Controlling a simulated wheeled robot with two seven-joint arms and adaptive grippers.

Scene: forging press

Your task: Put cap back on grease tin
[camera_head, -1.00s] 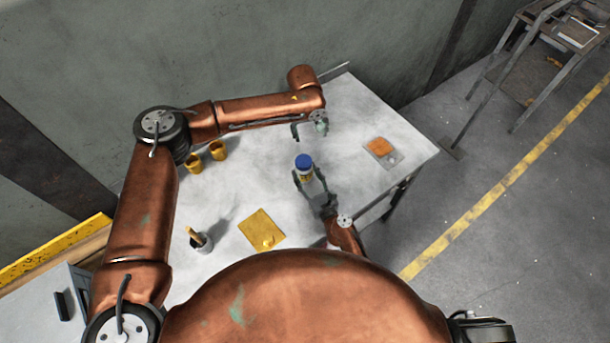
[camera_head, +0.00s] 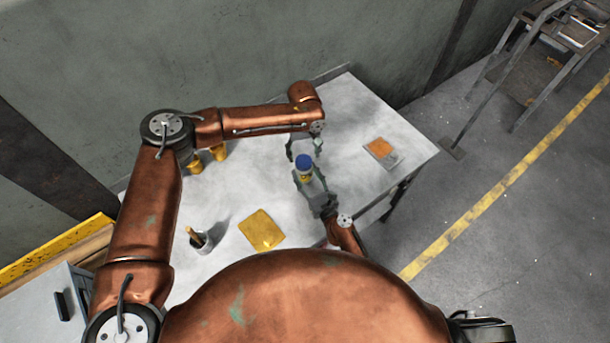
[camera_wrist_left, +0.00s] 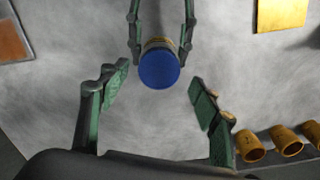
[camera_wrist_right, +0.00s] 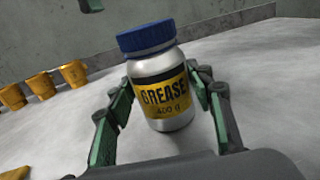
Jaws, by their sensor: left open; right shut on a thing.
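The grease tin (camera_wrist_right: 173,97) is a silver jar with a yellow and black label, standing upright in the right wrist view. The blue cap (camera_wrist_right: 146,39) sits on top of its mouth; I cannot tell whether it is tight. My right gripper (camera_head: 309,183) is shut on the tin, with green-padded fingers on both sides of the body. My left gripper (camera_head: 304,150) is open and empty, close to the cap. In the left wrist view the cap (camera_wrist_left: 158,69) shows between and just beyond the spread fingertips, apart from both.
Yellow mugs (camera_wrist_right: 41,86) stand near the wall, partly behind my left arm in the head view. A yellow mat (camera_head: 261,229), a dark cup with a brush-like tool (camera_head: 199,240) and an orange-and-grey pad (camera_head: 381,150) lie around on the grey table (camera_head: 350,100).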

